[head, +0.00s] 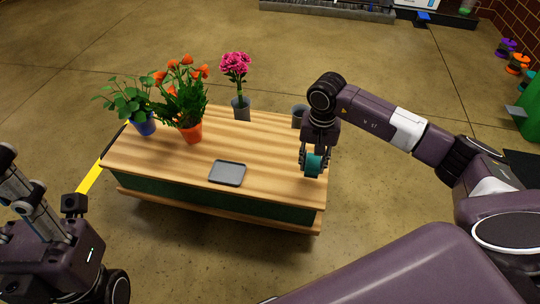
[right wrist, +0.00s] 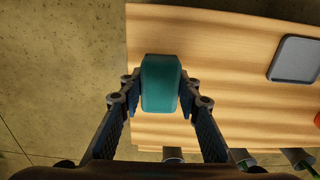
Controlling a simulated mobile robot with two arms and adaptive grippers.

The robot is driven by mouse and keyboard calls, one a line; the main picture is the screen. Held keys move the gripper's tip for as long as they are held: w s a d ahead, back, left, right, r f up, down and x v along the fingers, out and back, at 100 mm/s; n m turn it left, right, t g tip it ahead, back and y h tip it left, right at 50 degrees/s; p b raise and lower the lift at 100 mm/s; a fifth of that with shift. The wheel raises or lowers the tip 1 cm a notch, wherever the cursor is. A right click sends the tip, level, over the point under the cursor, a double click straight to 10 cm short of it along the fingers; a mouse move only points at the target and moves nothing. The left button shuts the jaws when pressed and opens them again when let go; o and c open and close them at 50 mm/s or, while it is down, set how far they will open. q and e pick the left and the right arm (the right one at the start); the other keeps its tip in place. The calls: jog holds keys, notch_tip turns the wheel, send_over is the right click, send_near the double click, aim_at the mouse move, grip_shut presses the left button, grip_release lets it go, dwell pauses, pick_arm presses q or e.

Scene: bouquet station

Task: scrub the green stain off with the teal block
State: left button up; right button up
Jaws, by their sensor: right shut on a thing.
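The teal block (head: 313,165) is between the fingers of my right gripper (head: 313,160), near the right end of the wooden table (head: 270,150). In the right wrist view the teal block (right wrist: 160,84) is clasped between both fingers of my right gripper (right wrist: 160,95), over the wood near its edge. I cannot tell whether the block touches the tabletop. No green stain shows in either view; the block and gripper hide part of the wood. My left gripper cannot be made out.
A dark grey tray (head: 227,173) lies at the table's front middle. A blue pot (head: 144,125), an orange pot (head: 190,133) and a grey vase (head: 241,110) hold plants along the left and back. A grey cup (head: 299,116) stands behind my right gripper. The wood between is clear.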

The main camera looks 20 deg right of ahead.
jog(key=shift+r+p, duration=0.65)
jog(key=shift+r, duration=0.55)
